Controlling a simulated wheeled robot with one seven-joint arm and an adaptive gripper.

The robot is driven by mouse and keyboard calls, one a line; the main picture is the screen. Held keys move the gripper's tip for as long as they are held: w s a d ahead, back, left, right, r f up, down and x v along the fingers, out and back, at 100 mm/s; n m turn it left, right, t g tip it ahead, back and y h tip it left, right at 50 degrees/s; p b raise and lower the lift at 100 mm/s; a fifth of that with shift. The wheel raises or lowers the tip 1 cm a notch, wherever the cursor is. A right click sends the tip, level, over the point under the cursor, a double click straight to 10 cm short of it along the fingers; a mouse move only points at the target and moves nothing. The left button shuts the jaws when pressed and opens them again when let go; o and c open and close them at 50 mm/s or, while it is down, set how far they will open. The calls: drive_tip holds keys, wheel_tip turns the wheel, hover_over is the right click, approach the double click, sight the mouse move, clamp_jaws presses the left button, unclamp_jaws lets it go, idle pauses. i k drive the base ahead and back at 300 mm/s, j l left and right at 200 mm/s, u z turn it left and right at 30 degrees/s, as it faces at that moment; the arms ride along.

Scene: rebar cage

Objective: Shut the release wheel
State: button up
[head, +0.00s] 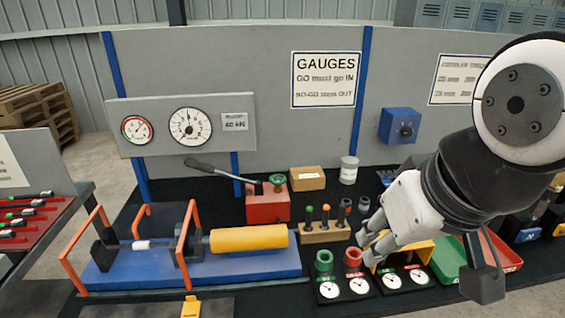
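The red pump block (268,203) stands on the black bench behind the yellow cylinder. A small green wheel (278,180) sits on top of it, which looks like the release wheel. How far the wheel is turned cannot be read. A grey pump lever (220,171) with a dark grip slopes up to the left from the block. My gripper (364,245) is to the right and nearer the camera, apart from the wheel. Its light fingers point left and stand apart, with nothing seen between them. The palm side is partly hidden.
A wooden holder (325,232) with several coloured-handled tools stands between pump and gripper. Green and red ring gauges (353,257) and dials lie below my gripper. A cardboard box (308,179) and white jar (348,170) stand behind. Orange guards (185,245) surround the blue rig's left side.

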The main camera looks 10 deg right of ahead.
sight(278, 180)
drive_tip(key=i+j+u, duration=0.1)
drive_tip(key=i, duration=0.3)
drive_tip(key=i+j+u, duration=0.15)
drive_tip(key=i+j, duration=0.15)
drive_tip(key=i, duration=0.1)
